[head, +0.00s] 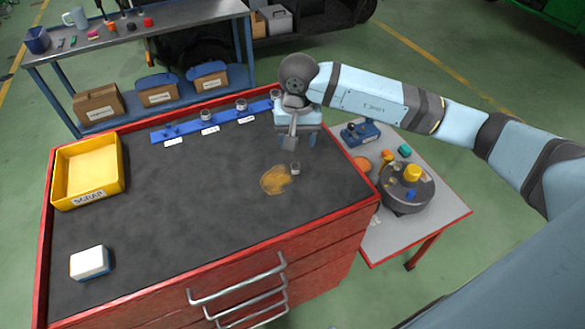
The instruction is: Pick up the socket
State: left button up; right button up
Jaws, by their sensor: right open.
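A small grey metal socket (295,168) stands on the dark top of the red tool cabinet, at the right edge of a brown stain (275,180). My right gripper (291,143) comes in from the right and hangs just behind the socket in the picture, apart from it. It is open and nothing shows between its fingers. More sockets stand on a blue rail (185,128) along the back of the cabinet top, with white labels in front. My gripper and wrist cover the rail's right end. My left gripper is not in view.
A yellow scrap bin (88,170) stands at the back left and a white-and-blue block (90,262) at the front left. A side table (440,210) at the right carries a round grey device with coloured parts. The middle of the cabinet top is clear.

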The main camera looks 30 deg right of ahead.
aim_at(295, 165)
notch_tip(295, 165, down, 4)
jog(key=shift+a+f, duration=0.15)
jog(key=shift+f, duration=0.1)
notch_tip(295, 165, down, 5)
jog(key=shift+a+f+p, duration=0.1)
jog(key=shift+p, duration=0.7)
jog(key=c, duration=1)
